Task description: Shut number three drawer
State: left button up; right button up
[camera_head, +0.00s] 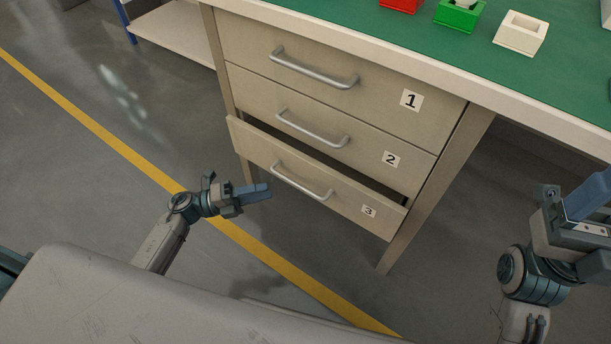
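Drawer number three (325,207) is the bottom drawer of the cabinet under the workbench. It stands partly open, with a dark gap above its front. Its metal bar handle (302,181) is on the front, and a label 3 is at its right. My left gripper (268,190) is just left of the handle, its fingers pointing toward it. Its fingers look close together; whether they are shut or touch the handle I cannot tell. My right gripper (590,195) is at the right edge, away from the drawer and partly cut off by the frame.
Drawer one (340,105) and drawer two (330,150) above look closed. The green bench top (390,35) carries a red block, a green block (459,15) and a white block (521,33). Bare floor with a yellow line (110,140) lies left of the cabinet.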

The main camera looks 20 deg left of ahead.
aim_at(296, 183)
pick_arm(q)
jog(key=b+x, duration=0.1)
jog(key=x, duration=0.8)
jog(key=shift+w+d, duration=0.2)
jog(key=shift+d, duration=0.05)
grip_shut()
